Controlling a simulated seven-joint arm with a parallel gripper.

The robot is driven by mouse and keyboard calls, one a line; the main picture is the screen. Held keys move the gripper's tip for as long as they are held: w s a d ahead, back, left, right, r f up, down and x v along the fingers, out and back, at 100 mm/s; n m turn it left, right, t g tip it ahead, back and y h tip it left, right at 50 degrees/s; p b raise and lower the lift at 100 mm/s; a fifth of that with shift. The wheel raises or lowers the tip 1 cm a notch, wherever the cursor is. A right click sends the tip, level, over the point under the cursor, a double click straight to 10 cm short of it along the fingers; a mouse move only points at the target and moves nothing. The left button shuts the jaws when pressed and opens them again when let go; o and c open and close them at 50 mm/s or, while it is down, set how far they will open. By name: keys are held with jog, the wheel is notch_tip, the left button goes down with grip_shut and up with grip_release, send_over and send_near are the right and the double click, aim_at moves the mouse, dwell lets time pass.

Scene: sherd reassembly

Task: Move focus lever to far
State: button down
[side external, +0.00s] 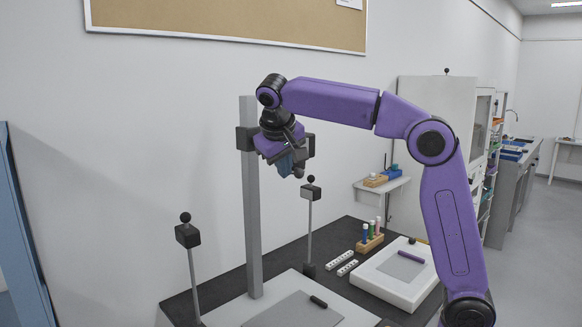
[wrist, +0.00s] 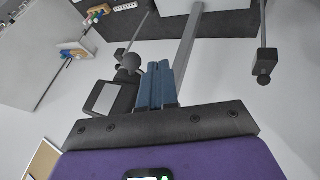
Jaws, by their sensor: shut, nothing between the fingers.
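A tall grey column (side external: 251,220) stands at the back of a copy stand. A black head (side external: 246,138) sits high on it, partly hidden behind my gripper (side external: 286,165). In the wrist view my gripper (wrist: 160,70) has its two blue fingers together with nothing between them. A grey ball knob (wrist: 130,62) is just left of the fingertips, close to them; I cannot tell whether they touch. A dark box with a grey face (wrist: 108,98) lies below the knob. I take the knob to be the focus lever's end, but its far and near marks are not readable.
Two lamp posts, left (side external: 188,235) and right (side external: 310,195), flank the column. A grey baseboard (side external: 215,315) carries a dark pen-like piece (side external: 318,302). At right are a white tray (side external: 385,290), a purple bar (side external: 411,257) and a tube rack (side external: 369,243).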

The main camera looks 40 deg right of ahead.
aim_at(297, 166)
jog(key=shift+d+f, duration=0.2)
jog(key=shift+d, duration=0.9)
jog(key=shift+s+d+n, duration=0.2)
jog(key=shift+s+n, duration=0.05)
jog(key=shift+n, duration=0.15)
jog(key=shift+s+d+n+t+y, duration=0.2)
jog(key=shift+d+n+t+y, duration=0.05)
jog(key=shift+n+t+y, duration=0.05)
jog(key=s+d+n+t+y, duration=0.1)
jog(key=d+n+t+y, duration=0.1)
jog(key=d+n+y, duration=0.3)
jog(key=shift+s+d+n, duration=0.4)
jog(key=shift+d+n, duration=2)
jog(key=shift+d, duration=0.25)
